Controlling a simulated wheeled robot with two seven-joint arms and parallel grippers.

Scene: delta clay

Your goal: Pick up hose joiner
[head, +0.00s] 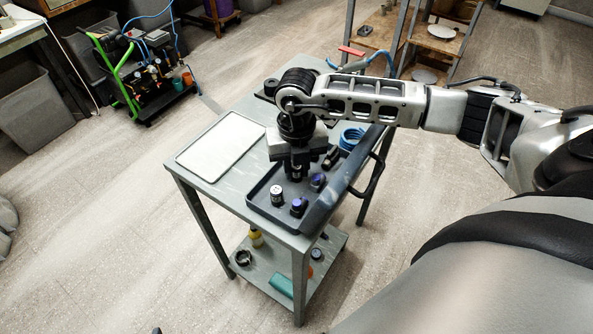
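My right gripper (297,172) points straight down over a dark grey tray (262,210) on the grey trolley table. Its fingers are dark and small here, so I cannot tell whether they are open or hold anything. Small cylindrical parts stand in the tray: a black and white one (277,195), a dark one with a blue-purple top (299,207) and another purple-topped one (317,181) just right of the fingers. A black part (331,157) lies farther back. I cannot tell which one is the hose joiner. My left gripper is not in view.
A white flat panel (221,146) lies on the table left of the tray. The lower shelf (262,272) holds several small items. A green-handled cart (148,85) stands at the back left. Floor left of the table is clear.

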